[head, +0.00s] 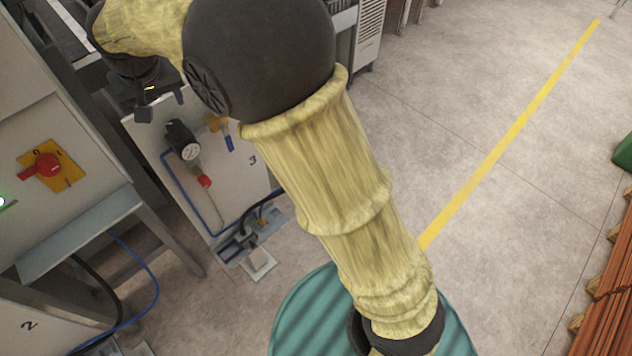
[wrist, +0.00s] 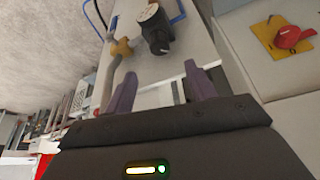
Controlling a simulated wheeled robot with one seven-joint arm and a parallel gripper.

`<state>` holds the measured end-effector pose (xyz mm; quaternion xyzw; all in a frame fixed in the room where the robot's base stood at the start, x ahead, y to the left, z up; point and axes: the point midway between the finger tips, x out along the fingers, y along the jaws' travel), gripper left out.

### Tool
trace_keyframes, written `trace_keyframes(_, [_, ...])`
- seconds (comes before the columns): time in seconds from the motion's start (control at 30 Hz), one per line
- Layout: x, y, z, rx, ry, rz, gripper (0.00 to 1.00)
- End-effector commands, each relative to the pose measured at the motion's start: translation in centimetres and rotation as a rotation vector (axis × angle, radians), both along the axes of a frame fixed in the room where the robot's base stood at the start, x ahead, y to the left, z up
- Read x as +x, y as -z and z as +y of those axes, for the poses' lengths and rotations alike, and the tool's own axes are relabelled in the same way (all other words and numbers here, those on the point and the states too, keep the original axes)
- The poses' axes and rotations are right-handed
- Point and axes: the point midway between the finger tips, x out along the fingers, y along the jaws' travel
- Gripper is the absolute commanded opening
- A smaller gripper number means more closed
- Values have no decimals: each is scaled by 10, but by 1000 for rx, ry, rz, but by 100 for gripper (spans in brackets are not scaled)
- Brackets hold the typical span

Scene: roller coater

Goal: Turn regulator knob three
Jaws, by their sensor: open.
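The regulator on the panel marked 3 (head: 252,161) has a black knob (head: 178,130) on top and a round white gauge (head: 190,152) below it. In the wrist view the regulator is upside down, with its black knob (wrist: 159,46) pointing toward my fingers. My gripper (head: 161,106) is above the knob in the head view. In the wrist view my gripper (wrist: 160,86) shows two purple-grey fingers, spread apart, with nothing between them. The knob lies beyond the fingertips, roughly in line with the gap. I see no contact.
A brass fitting (wrist: 122,48) sits beside the regulator. A blue-handled valve (head: 229,141) is close to its right. A red rotary switch on a yellow plate (head: 47,165) is on the cabinet at left. A grey ledge (head: 80,232) juts out below it.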

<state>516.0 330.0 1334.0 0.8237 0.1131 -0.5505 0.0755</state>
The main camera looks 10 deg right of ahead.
Motion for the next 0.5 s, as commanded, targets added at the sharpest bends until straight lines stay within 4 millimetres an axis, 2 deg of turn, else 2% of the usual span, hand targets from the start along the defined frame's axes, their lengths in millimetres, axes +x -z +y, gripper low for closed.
trace_keyframes(0.47, [-28, -71, -8, 3, -2, -4, 55])
trace_keyframes(0.5, [-27, -63, -14, -2, 5, 4, 55])
